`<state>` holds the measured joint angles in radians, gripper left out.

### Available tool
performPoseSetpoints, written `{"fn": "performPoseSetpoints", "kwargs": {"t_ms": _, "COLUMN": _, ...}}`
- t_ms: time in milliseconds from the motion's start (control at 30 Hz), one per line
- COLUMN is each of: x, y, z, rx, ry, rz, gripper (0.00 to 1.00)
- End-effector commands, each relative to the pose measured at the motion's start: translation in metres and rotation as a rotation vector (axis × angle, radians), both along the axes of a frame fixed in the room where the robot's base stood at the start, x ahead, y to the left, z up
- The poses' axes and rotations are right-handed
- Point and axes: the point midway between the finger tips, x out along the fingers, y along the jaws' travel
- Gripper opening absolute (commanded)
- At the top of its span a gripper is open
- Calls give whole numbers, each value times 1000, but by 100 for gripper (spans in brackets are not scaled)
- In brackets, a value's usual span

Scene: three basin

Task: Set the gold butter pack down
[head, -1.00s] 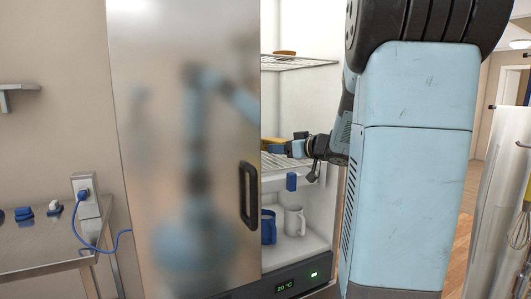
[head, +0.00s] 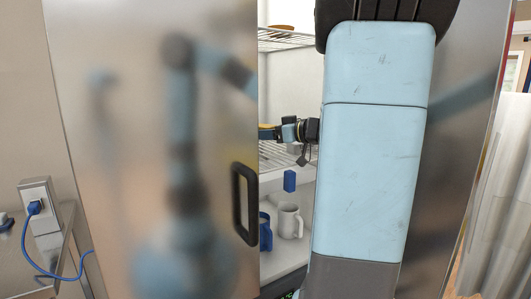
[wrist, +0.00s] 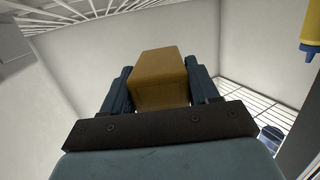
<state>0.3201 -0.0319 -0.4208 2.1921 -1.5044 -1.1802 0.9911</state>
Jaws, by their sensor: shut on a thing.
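The gold butter pack (wrist: 158,80) is a blocky brownish-gold piece between my two finger pads in the wrist view. My gripper (wrist: 160,92) is shut on it, one finger on each side. In the head view my gripper (head: 285,132) reaches left inside the open cabinet, above a wire shelf (head: 286,156). Only a sliver of gold shows there, partly cut off by the door edge. I cannot tell whether the pack touches the shelf.
The steel door (head: 150,120) with a black handle (head: 243,210) covers the cabinet's left side. Below the shelf stand a white mug (head: 289,221) and a blue mug (head: 265,232). A yellow thing with a blue end (wrist: 311,28) hangs into the wrist view.

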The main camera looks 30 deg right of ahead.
Motion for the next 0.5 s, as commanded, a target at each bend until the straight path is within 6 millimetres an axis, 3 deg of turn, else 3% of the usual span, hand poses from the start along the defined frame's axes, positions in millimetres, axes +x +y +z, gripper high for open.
{"fn": "performPoseSetpoints", "kwargs": {"t_ms": 100, "x": 0, "y": 1, "z": -18, "rx": 3, "ry": 1, "rz": 1, "gripper": 22}}
{"fn": "performPoseSetpoints", "kwargs": {"t_ms": 367, "x": 1, "y": 1, "z": -35, "rx": 1, "ry": -1, "rz": 2, "gripper": 22}}
{"fn": "performPoseSetpoints", "kwargs": {"t_ms": 500, "x": 1, "y": 2, "z": -54, "rx": 3, "ry": 2, "rz": 3, "gripper": 22}}
